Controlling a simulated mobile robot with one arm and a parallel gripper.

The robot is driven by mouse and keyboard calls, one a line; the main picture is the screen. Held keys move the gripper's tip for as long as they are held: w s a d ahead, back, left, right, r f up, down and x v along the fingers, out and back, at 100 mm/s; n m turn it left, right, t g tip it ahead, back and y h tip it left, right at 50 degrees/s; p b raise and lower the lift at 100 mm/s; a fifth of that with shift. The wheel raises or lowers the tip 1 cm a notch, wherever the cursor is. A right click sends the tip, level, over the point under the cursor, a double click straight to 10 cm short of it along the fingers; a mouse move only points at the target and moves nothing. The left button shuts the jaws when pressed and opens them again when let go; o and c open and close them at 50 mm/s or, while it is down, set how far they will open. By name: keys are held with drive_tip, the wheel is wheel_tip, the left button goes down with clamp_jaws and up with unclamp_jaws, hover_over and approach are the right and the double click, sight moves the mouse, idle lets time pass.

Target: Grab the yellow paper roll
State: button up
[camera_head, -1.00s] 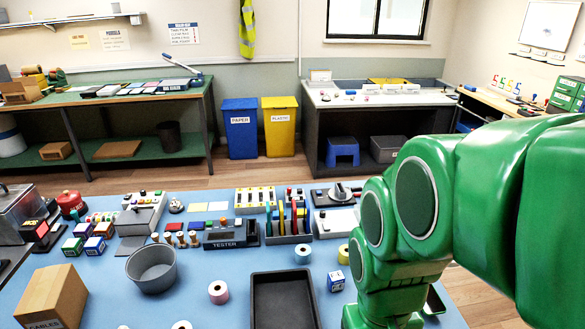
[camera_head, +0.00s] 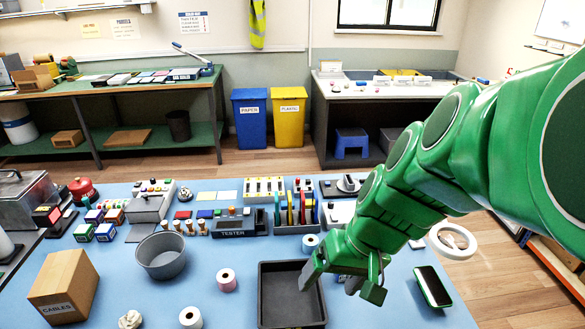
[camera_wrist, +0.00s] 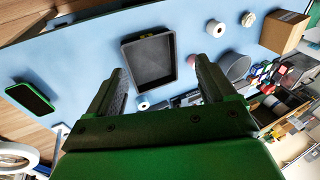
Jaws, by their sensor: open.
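I cannot make out the yellow paper roll in either current view; my arm and gripper cover part of the blue table (camera_head: 225,262) to the right of the pale blue roll (camera_head: 310,243). My gripper (camera_head: 341,287) is open and empty, above the right side of the dark tray (camera_head: 262,297). In the wrist view its two fingers (camera_wrist: 160,70) stand apart with the tray (camera_wrist: 128,62) beyond them. A pale roll (camera_wrist: 142,103) shows between the fingers there.
A pink roll (camera_head: 226,280) and a white roll (camera_head: 190,318) stand left of the tray. A grey bowl (camera_head: 160,256) and a cardboard box (camera_head: 63,287) are farther left. A phone (camera_head: 433,287) lies at the right. The tester (camera_head: 236,225) and slotted racks line the back.

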drive_tip(key=w+r+t, duration=0.1)
drive_tip(key=w+t, duration=0.1)
drive_tip(key=w, duration=0.3)
drive_tip(key=w+d+f+n+g+h, duration=0.3)
drive_tip(key=w+d+f+n+h, duration=0.15)
drive_tip(key=d+f, duration=0.35)
drive_tip(key=w+d+f+n+g+h, duration=0.35)
drive_tip(key=d+f+h, duration=0.2)
drive_tip(key=d, duration=0.45)
drive_tip(key=w+a+f+n+t+h, duration=0.35)
drive_tip(key=w+n, duration=0.35)
drive_tip(key=w, duration=0.3)
drive_tip(key=w+a+f+n+t+h, duration=0.35)
drive_tip(key=w+f+n, duration=0.2)
drive_tip(key=w, duration=0.35)
drive_tip(key=shift+n+t, duration=0.25)
drive_tip(key=shift+n, duration=0.1)
drive_tip(key=shift+d+f, duration=0.2)
drive_tip(key=shift+f, duration=0.55)
drive_tip(key=shift+d+f, duration=0.15)
drive_tip(key=shift+f, duration=0.55)
drive_tip(key=shift+d+f, duration=0.2)
drive_tip(key=shift+f, duration=0.55)
drive_tip(key=shift+w+d+f, duration=0.2)
drive_tip(key=shift+d+f, duration=0.6)
drive_tip(key=shift+f, duration=0.05)
drive_tip(key=shift+w+d+f, duration=0.15)
drive_tip(key=shift+d+f, duration=0.15)
drive_tip(key=shift+d, duration=0.2)
drive_tip(key=shift+c, duration=0.3)
